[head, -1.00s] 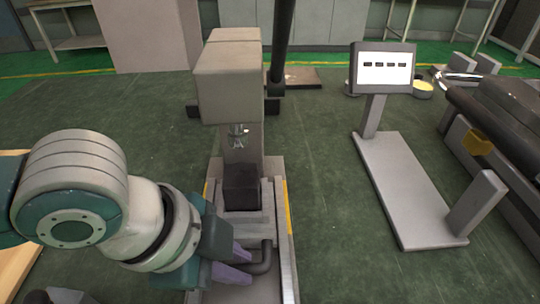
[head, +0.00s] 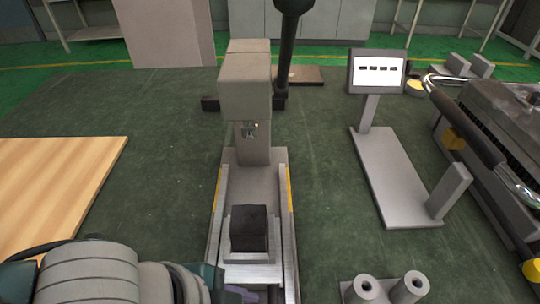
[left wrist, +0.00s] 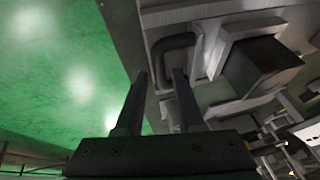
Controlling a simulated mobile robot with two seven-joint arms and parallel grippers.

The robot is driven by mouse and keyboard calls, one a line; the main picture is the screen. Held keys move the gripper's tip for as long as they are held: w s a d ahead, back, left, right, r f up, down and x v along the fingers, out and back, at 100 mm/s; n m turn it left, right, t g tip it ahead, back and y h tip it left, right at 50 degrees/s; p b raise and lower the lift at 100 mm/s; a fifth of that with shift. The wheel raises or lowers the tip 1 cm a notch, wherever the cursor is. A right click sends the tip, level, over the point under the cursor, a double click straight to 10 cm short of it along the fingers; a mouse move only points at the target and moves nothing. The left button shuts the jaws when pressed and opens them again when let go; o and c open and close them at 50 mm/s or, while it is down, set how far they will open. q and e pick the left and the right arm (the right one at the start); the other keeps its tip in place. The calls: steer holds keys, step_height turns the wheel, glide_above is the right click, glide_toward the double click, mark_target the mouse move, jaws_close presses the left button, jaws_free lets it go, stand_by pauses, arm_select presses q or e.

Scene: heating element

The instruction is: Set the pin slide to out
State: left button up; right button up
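The pin slide (head: 249,258) is a grey carriage with a dark block (head: 249,229) on it, on rails in front of the grey press column (head: 252,145). A clear gap shows between the block and the column. In the left wrist view the dark block (left wrist: 262,66) and a dark bent handle (left wrist: 178,42) show. My left gripper (left wrist: 159,75) has its fingers apart, with one leg of the handle appearing between or just beyond them; I cannot tell about contact. In the head view the gripper is mostly cut off at the bottom edge. My right gripper is not in view.
A display stand (head: 378,72) on a grey base stands to the right. Two grey hollow cylinders (head: 366,287) are at the bottom right. A dark machine with a chrome rail (head: 468,122) is at the far right. A wooden surface (head: 55,185) lies to the left.

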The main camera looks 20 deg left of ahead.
arm_select(q)
steer(key=shift+o, duration=0.7)
steer(key=p+v, duration=0.3)
steer(key=v, duration=0.7)
